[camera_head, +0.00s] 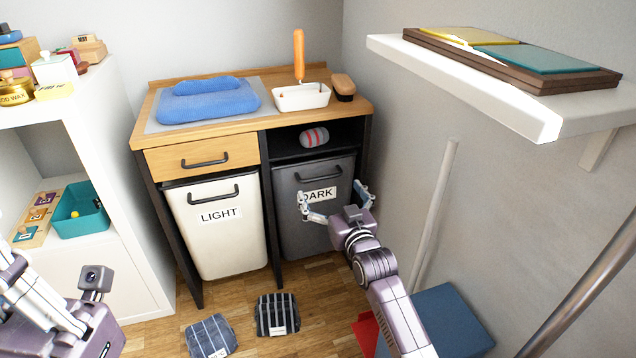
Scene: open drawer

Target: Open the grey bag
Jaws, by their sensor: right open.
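The grey bag (288,222) is a dark grey pull-out hamper labelled DARK under the right side of the wooden cabinet. Its front stands upright and looks closed. A dark handle (319,176) runs across its top, above the label. My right gripper (333,193) is open and empty in front of the bag, with its fingers spread wide around label height. It partly hides the label and the lower right of the bag. Whether a finger touches the bag cannot be told. My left gripper (28,290) is only partly in view at the lower left; its jaw state is unclear.
A white LIGHT hamper (225,240) stands left of the grey bag. A wooden drawer (190,158) is above it. Two striped cloths (277,312) lie on the floor. A blue box (449,322) and a wall shelf (545,118) are at the right.

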